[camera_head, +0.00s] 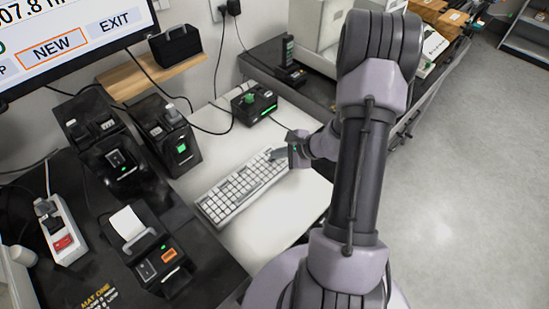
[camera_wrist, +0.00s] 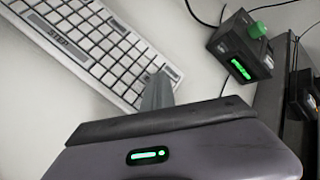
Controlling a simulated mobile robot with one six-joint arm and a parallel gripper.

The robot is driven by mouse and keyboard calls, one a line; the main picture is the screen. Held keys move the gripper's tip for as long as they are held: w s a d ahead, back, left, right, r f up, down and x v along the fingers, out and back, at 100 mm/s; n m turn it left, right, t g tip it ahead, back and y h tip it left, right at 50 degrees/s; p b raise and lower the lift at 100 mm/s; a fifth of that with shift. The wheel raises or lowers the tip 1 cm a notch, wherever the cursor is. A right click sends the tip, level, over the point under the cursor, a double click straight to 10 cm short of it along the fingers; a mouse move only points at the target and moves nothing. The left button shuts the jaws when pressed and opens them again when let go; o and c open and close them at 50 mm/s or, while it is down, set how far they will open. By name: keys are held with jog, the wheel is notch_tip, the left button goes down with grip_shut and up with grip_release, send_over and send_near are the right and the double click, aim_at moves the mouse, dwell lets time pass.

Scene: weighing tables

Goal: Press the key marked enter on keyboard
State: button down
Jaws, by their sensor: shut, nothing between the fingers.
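A white keyboard (camera_head: 238,190) with grey-white keys lies on the white table top. It also shows in the wrist view (camera_wrist: 85,45), running from upper left toward the middle. My gripper (camera_head: 277,154) is over the keyboard's far right end. In the wrist view its shut fingers (camera_wrist: 162,82) reach the keyboard's right end, beside a greyish key (camera_wrist: 172,72). I cannot tell whether the tips touch a key. The fingers hold nothing. No key marked enter can be read; the fingers hide part of the keyboard's end.
A black box with a green button (camera_head: 254,103) stands just beyond the keyboard and shows in the wrist view (camera_wrist: 241,45). Black devices (camera_head: 168,137) stand to the left. A monitor (camera_head: 70,40) hangs at upper left. The white table top (camera_head: 285,215) is bare in front of the keyboard.

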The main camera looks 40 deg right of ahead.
jog(key=shift+r+p, duration=0.35)
jog(key=shift+r, duration=0.4)
notch_tip(320, 180, up, 5)
jog(key=p, duration=0.3)
dwell(0.7)
